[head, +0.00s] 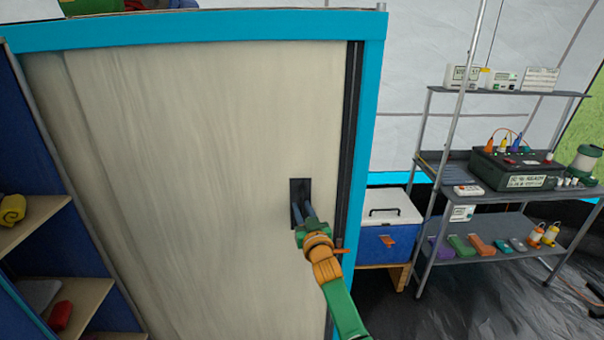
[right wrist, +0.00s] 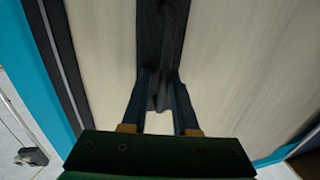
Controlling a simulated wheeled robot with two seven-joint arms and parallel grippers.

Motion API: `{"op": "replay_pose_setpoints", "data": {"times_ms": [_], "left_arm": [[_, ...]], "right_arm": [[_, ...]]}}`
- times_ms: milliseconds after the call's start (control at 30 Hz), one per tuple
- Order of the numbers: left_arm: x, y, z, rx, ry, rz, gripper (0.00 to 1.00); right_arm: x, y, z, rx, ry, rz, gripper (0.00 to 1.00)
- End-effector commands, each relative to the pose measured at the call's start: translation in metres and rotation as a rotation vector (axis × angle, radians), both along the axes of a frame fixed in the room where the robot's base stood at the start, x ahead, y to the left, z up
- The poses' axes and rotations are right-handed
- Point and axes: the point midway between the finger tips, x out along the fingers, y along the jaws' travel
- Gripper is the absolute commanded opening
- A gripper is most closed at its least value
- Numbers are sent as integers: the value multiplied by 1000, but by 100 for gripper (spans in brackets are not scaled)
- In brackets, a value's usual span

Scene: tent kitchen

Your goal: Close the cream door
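The cream door (head: 180,150) is a tall panel in a cyan-framed cabinet (head: 200,32). It spans most of the picture's left half, close to the frame's right post, with a dark strip between them. Left of its left edge, the blue interior with shelves is uncovered. A dark handle (head: 298,187) sits near the door's right side. My right gripper (head: 303,212) is at this handle. My left gripper is not in view.
Wooden shelves (head: 35,222) at the left hold a yellow cloth (head: 12,210) and a red item (head: 60,316). A blue-and-white cooler (head: 388,240) stands right of the cabinet. A metal rack (head: 480,200) with equipment is farther right. Dark floor shows in front of it.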

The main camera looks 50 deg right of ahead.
Motion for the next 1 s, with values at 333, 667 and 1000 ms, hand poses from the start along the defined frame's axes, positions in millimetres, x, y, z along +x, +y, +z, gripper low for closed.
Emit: {"op": "replay_pose_setpoints", "data": {"times_ms": [333,667,1000], "left_arm": [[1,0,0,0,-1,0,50],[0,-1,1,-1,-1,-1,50],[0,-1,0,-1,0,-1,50]], "right_arm": [[0,1,-3,6,6,1,27],[-23,19,-4,6,6,2,27],[-55,45,-4,6,6,0,27]]}}
